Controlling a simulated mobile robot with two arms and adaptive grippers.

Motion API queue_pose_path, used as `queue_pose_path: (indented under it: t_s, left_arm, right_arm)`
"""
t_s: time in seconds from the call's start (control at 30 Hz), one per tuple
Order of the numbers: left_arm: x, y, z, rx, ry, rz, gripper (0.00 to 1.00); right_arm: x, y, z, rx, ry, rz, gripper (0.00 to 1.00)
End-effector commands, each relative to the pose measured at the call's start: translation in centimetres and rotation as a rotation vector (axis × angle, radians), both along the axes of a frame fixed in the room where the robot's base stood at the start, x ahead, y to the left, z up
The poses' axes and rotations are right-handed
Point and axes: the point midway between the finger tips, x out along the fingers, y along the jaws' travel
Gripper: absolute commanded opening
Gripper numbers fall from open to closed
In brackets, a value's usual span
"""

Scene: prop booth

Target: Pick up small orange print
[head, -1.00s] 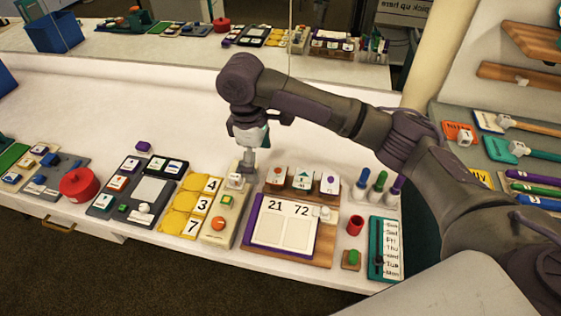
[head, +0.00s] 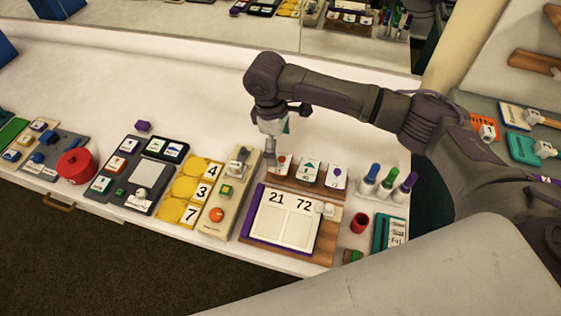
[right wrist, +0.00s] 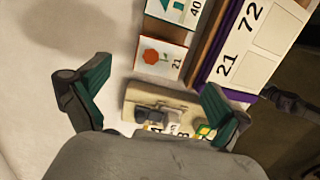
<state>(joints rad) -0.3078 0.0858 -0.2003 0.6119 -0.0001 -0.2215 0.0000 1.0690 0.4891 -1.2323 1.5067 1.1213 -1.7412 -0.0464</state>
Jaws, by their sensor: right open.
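The small orange print (head: 281,166) is a white card with an orange picture, standing at the left end of a wooden rack. In the right wrist view the print (right wrist: 164,57) shows an orange flower-like shape and the number 21. My right gripper (head: 269,158) points down just left of the print and partly covers its edge. In the right wrist view the open fingers (right wrist: 157,80) are spread wide, with nothing between the tips; the print lies beyond them. I cannot tell the exact height. My left gripper is out of view.
Beside the print stand a green-triangle card (head: 307,173) and a purple-marked card (head: 336,178). A beige board (head: 234,205) with knobs is at left. A purple-edged number board (head: 246,230) lies in front. Marker pens (head: 385,182) stand right. The counter behind is clear.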

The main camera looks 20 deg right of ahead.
Motion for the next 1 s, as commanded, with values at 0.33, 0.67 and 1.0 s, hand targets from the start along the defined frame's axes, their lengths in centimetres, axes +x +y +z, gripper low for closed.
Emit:
queue_pose_path:
  t_s: [0.33, 0.67, 1.0]
  left_arm:
    - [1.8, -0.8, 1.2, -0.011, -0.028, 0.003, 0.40]
    - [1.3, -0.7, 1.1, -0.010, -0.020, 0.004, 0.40]
    - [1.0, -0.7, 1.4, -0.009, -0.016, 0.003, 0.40]
  right_arm:
    - [-0.2, -0.1, -4.5, -0.002, 0.003, 0.000, 1.00]
    - [-0.2, -0.1, -5.2, -0.001, 0.001, 0.001, 1.00]
    - [-0.2, -0.1, -5.3, -0.001, 0.001, 0.001, 1.00]
